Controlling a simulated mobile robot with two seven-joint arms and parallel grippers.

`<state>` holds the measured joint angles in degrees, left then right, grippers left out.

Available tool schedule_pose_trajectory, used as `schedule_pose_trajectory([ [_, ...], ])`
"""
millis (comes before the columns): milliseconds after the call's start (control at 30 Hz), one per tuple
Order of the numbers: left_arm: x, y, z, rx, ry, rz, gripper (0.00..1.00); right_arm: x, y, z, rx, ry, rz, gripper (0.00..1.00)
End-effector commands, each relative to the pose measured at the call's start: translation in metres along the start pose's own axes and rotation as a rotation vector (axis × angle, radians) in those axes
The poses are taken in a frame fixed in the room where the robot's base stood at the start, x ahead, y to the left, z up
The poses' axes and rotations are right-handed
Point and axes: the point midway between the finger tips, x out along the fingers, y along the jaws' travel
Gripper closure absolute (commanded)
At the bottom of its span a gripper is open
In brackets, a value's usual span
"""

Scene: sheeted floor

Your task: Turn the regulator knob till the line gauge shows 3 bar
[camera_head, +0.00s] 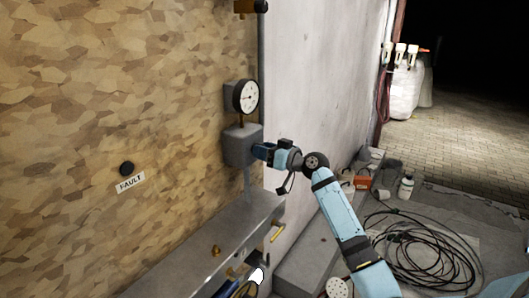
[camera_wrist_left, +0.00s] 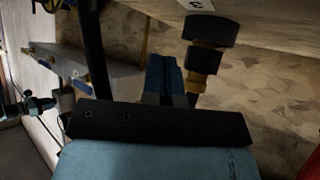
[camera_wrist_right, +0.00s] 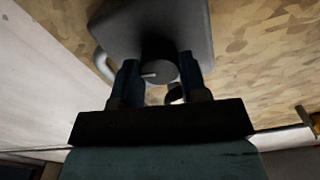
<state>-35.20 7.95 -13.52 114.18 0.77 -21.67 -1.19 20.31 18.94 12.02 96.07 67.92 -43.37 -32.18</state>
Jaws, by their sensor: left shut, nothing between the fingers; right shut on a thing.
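The line gauge (camera_head: 246,97) is a round white dial with a black rim; its needle is too small to read surely. Below it is the grey regulator box (camera_head: 236,146). My right gripper (camera_head: 264,151) is at the front of this box. In the right wrist view the dark round regulator knob (camera_wrist_right: 160,72), with a pale line pointing left, sits between the two blue fingers, which are shut on it. My left gripper (camera_wrist_left: 165,72) shows in the left wrist view, shut and empty, beside a black knob on a brass fitting (camera_wrist_left: 209,45).
A black button (camera_head: 127,168) sits above a FAULT label (camera_head: 130,182) on the patterned wall. A grey ledge (camera_head: 190,262) runs below the regulator. Coiled black hose (camera_head: 425,250), an orange box (camera_head: 362,181) and a white bottle (camera_head: 406,187) lie on the floor at right.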

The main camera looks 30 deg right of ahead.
Motion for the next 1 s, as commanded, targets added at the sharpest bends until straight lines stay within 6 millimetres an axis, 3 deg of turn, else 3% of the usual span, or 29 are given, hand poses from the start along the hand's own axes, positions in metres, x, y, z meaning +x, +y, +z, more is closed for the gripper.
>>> schedule_pose_trajectory([
  [500, -0.0030, -0.0011, -0.0054, 0.002, 0.003, -0.002, 1.00, 0.0002, 0.0004, -0.0018, 0.319, 0.002, -0.001, 0.84],
  [1000, -0.0030, -0.0025, -0.0044, 0.002, 0.001, -0.005, 1.00, 0.0002, 0.0006, -0.0018, 0.370, 0.004, 0.000, 0.84],
])
